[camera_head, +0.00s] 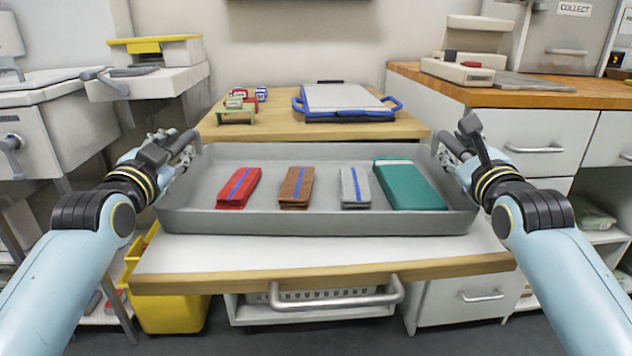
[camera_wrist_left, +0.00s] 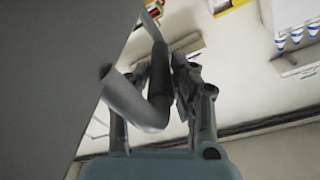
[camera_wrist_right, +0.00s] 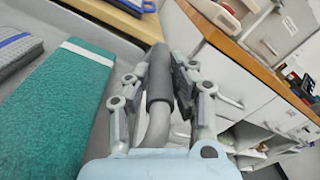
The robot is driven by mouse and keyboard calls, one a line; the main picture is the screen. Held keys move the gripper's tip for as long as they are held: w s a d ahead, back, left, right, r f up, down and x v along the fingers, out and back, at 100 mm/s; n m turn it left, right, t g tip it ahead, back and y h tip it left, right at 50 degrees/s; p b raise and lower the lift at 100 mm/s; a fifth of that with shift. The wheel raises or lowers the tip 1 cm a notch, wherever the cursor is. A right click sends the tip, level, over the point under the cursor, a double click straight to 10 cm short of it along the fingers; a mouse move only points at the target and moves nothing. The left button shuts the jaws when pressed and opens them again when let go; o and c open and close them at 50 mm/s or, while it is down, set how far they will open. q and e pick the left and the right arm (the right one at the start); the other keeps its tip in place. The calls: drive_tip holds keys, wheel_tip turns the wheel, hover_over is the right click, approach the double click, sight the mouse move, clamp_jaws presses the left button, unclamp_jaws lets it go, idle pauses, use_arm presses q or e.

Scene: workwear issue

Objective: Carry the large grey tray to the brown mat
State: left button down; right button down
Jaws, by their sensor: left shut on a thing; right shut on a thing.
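The large grey tray (camera_head: 320,222) is in front of me in the head view and looks level. It holds a red folded item (camera_head: 238,188), a brown one (camera_head: 296,187), a grey one (camera_head: 355,188) and a larger teal one (camera_head: 408,184). My left gripper (camera_head: 178,150) is shut on the handle at the tray's left end; the left wrist view shows this handle (camera_wrist_left: 158,90) between the fingers. My right gripper (camera_head: 452,150) is shut on the right-end handle (camera_wrist_right: 160,80). I cannot tell whether the tray touches the table. I see no brown mat.
A wood-edged table (camera_head: 330,275) with a white top lies beneath the tray. Behind the tray are a blue-handled board (camera_head: 345,100) and a small rack (camera_head: 238,112). A yellow bin (camera_head: 172,308) stands below left. A wooden counter (camera_head: 540,97) is at right.

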use_arm(q)
drive_tip(key=shift+r, duration=0.2)
use_arm(e)
drive_tip(key=shift+r, duration=0.15)
